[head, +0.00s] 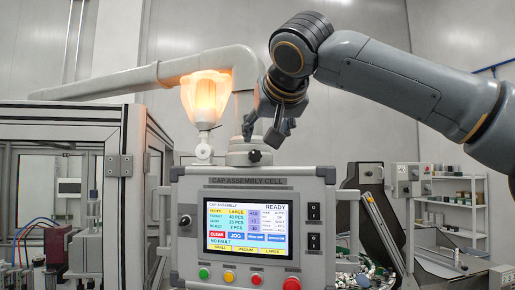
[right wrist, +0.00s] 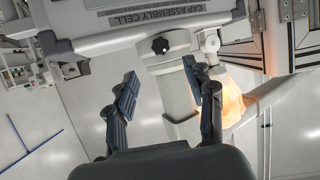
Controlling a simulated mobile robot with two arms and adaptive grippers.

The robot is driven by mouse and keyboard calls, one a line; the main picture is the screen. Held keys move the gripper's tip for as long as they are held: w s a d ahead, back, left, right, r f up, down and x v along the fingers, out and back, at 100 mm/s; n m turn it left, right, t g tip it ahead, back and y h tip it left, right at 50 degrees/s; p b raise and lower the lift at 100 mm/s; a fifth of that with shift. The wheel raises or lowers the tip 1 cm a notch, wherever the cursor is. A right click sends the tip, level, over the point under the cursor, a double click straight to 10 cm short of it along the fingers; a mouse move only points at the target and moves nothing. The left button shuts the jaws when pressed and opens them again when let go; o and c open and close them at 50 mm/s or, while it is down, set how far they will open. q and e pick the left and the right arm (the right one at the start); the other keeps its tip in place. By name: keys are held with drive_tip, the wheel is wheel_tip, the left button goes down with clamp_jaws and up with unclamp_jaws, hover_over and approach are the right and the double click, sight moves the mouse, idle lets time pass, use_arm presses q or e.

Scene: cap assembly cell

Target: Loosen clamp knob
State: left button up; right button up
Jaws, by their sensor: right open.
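The clamp knob (head: 254,156) is small, black and lobed, on the pale post collar just above the control panel box. It also shows in the right wrist view (right wrist: 160,45), at the top middle, beyond the fingertips and roughly in line with the gap between them. My right gripper (head: 265,133) comes down from the upper right in the head view, just above the knob. In the right wrist view (right wrist: 160,84) its two fingers are apart with nothing between them. It looks apart from the knob. My left gripper is not in view.
The control panel (head: 248,228) with a lit screen and buttons stands below the knob. A glowing orange lamp (head: 206,98) hangs left of the gripper from a thick pale pipe (head: 110,82). A framed enclosure (head: 60,125) is at left; a chute (head: 385,225) is at right.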

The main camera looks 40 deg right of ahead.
sight(256, 155)
drive_tip(key=p+x, duration=0.2)
drive_tip(key=x, duration=0.7)
drive_tip(key=shift+w, duration=0.1)
drive_tip(key=shift+w+d+p, duration=0.1)
drive_tip(key=shift+w+p, duration=0.05)
drive_tip(key=shift+p, duration=0.15)
drive_tip(key=shift+w+d+f, duration=0.15)
drive_tip(key=shift+w+f, duration=0.05)
drive_tip(key=shift+f, duration=0.05)
drive_tip(key=c, duration=0.9)
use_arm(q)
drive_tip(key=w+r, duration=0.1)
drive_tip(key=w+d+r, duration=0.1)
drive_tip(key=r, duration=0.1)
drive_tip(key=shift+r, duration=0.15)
use_arm(e)
clamp_jaws()
